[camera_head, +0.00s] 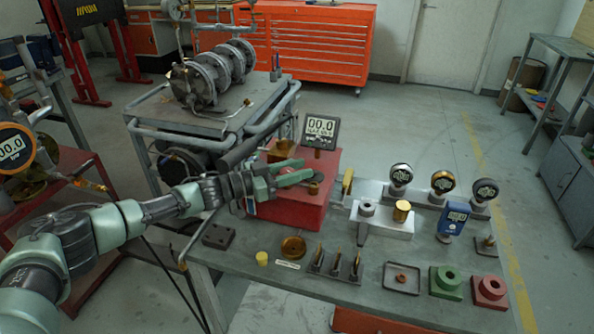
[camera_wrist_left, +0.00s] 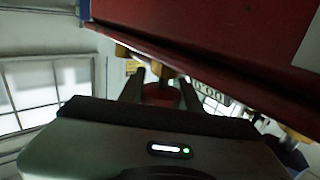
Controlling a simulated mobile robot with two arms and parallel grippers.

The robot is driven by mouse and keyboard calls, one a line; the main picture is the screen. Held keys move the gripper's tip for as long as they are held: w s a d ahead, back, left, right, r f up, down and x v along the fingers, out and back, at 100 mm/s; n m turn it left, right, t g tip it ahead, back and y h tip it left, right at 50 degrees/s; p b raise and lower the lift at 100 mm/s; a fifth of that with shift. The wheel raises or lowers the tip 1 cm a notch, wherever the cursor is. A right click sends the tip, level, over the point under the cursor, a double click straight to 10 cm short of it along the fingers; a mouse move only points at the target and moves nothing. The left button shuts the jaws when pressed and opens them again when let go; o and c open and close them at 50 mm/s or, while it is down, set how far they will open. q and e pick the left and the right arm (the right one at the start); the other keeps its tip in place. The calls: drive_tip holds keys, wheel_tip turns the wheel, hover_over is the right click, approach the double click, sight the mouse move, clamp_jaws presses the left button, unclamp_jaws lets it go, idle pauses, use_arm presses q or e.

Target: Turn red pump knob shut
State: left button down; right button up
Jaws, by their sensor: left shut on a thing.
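The red pump (camera_head: 290,208) is a red box at the back left of the bench, with a digital gauge reading 00.0 (camera_head: 320,127) standing over it. My left gripper (camera_head: 304,172) reaches in from the left above the pump's top. In the left wrist view, the red knob (camera_wrist_left: 160,94) sits between the two dark fingers of my left gripper (camera_wrist_left: 162,82). A brass stem (camera_wrist_left: 165,73) shows just beyond the knob. The fingers are shut on the knob, one on each side. In the head view the fingers largely hide the knob. My right gripper is not in view.
Several round gauges stand at the bench's right, near a grey block with a brass cylinder (camera_head: 402,211) and a blue meter (camera_head: 453,219). Green (camera_head: 446,282) and red (camera_head: 488,291) blocks sit at the front right. A pipe rig (camera_head: 212,78) stands behind left.

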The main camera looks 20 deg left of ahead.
use_arm(q)
drive_tip(key=shift+r+g, duration=0.2)
drive_tip(key=shift+g, duration=0.1)
drive_tip(key=c, duration=1)
unclamp_jaws()
drive_tip(key=shift+f+m, duration=0.1)
drive_tip(key=shift+m, duration=0.2)
drive_tip(key=shift+b+v, duration=0.45)
drive_tip(key=shift+v, duration=3.5)
drive_tip(key=shift+f, duration=0.15)
